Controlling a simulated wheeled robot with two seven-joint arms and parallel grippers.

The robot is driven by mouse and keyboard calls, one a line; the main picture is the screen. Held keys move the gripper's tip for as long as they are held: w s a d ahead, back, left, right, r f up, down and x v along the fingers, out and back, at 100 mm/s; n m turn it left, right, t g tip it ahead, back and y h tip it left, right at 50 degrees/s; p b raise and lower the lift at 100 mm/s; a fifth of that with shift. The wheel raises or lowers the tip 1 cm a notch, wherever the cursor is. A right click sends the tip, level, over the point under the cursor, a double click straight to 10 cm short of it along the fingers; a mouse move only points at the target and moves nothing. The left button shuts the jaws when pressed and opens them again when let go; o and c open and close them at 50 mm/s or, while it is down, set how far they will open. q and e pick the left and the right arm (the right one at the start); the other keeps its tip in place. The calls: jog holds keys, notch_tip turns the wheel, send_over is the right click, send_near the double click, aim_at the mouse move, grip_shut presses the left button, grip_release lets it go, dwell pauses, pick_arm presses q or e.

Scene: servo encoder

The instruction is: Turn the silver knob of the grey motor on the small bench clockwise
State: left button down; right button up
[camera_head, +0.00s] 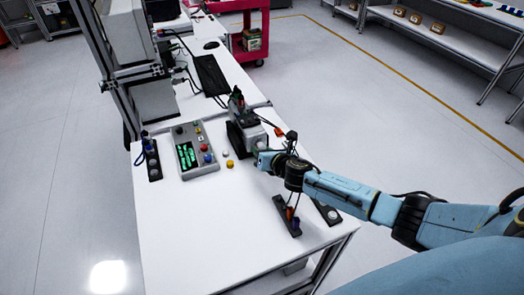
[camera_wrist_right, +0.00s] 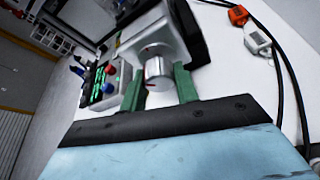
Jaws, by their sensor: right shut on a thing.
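The grey motor (camera_head: 254,134) stands by a black mount on the white bench (camera_head: 185,235), right of the control box. In the right wrist view the motor's square grey body (camera_wrist_right: 152,36) faces me, with the silver knob (camera_wrist_right: 158,72) at its front. A red mark shows on the knob's lower edge. My right gripper (camera_head: 262,158) reaches in from the right at the motor's front. Its two green fingers stand on either side of the knob and are shut on it. The head view hides the knob behind the gripper. My left gripper is not in view.
A control box (camera_head: 195,150) with a green-lit screen and coloured buttons lies left of the motor. Black holders with tools (camera_head: 287,216) stand near my right wrist. A keyboard (camera_head: 210,75) lies behind. Orange and white clips (camera_wrist_right: 255,38) and cables lie beside the motor. The bench's front left is clear.

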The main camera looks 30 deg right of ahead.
jog(key=m+b, duration=0.1)
jog(key=m+y, duration=0.1)
jog(key=shift+f+m+t+y+b, duration=0.2)
jog(key=shift+m+t+y+b, duration=0.1)
jog(key=shift+m+b, duration=0.1)
jog(key=shift+m+y+b, duration=0.6)
jog(key=shift+m+b, duration=0.4)
jog(key=shift+r+m+t+y+b, duration=0.15)
jog(key=shift+m+t+y+b, duration=0.2)
jog(key=shift+m+b, duration=0.3)
jog(key=o, duration=1)
jog(key=shift+c, duration=0.2)
jog(key=shift+s, duration=0.1)
jog(key=v, duration=1.3)
jog(key=shift+s, duration=0.1)
